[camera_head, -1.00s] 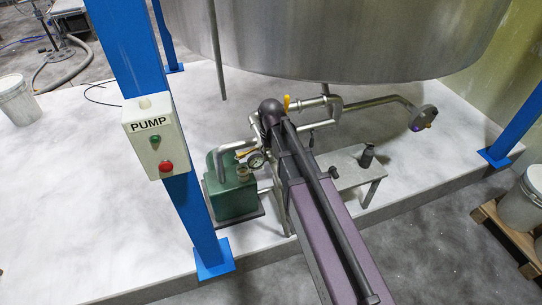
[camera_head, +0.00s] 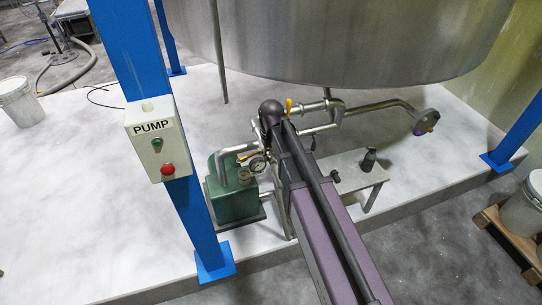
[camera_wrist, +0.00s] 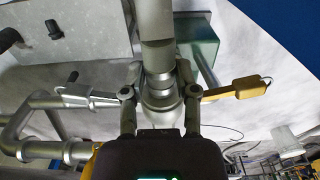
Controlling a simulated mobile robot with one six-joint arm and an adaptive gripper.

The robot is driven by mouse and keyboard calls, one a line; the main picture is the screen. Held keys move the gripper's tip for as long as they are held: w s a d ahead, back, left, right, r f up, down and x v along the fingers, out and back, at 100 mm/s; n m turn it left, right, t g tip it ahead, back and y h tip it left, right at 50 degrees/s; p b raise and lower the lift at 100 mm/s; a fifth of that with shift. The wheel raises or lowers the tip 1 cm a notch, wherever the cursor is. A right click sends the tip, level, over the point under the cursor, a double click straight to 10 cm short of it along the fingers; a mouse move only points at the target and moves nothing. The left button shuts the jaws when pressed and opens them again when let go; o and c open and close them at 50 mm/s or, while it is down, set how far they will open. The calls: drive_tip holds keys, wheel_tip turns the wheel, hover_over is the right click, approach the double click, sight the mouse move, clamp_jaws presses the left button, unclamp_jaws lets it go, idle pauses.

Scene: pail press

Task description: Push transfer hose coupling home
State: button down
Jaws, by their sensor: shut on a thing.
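In the wrist view my gripper (camera_wrist: 160,100) has one finger on each side of a silver coupling (camera_wrist: 160,83) and is shut on it. A thick grey pipe or hose (camera_wrist: 157,35) runs from the coupling to the top of the picture. A yellow handle (camera_wrist: 236,90) sticks out to the right of the coupling. Whether the coupling is fully seated cannot be told. In the head view my arm hides the gripper and the coupling; the yellow handle (camera_head: 289,105) shows beside the arm's end.
A green pump (camera_head: 230,195) with a gauge (camera_head: 257,163) stands left of my arm. The PUMP button box (camera_head: 156,145) hangs on a blue post (camera_head: 198,225). A low bench (camera_head: 345,175) carries a dark bottle-like thing (camera_head: 368,159). A steel tank (camera_head: 350,40) overhangs the pipes (camera_head: 370,107).

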drive_tip(key=shift+c, duration=1.5)
unclamp_jaws()
drive_tip(key=s+d+r+p, duration=0.2)
drive_tip(key=s+r+p, duration=0.2)
drive_tip(key=s, duration=0.1)
drive_tip(key=w+d+t, duration=0.1)
drive_tip(key=w+d, duration=0.7)
drive_tip(key=w, duration=0.2)
drive_tip(key=w+d+t, duration=0.1)
drive_tip(key=w+d, duration=0.6)
drive_tip(key=w, duration=0.4)
wheel_tip(320, 180, down, 22)
drive_tip(key=b, duration=2.1)
drive_tip(key=shift+s+r+y+b, duration=0.25)
drive_tip(key=shift+s+y+b, duration=0.05)
drive_tip(key=shift+s+b, duration=0.1)
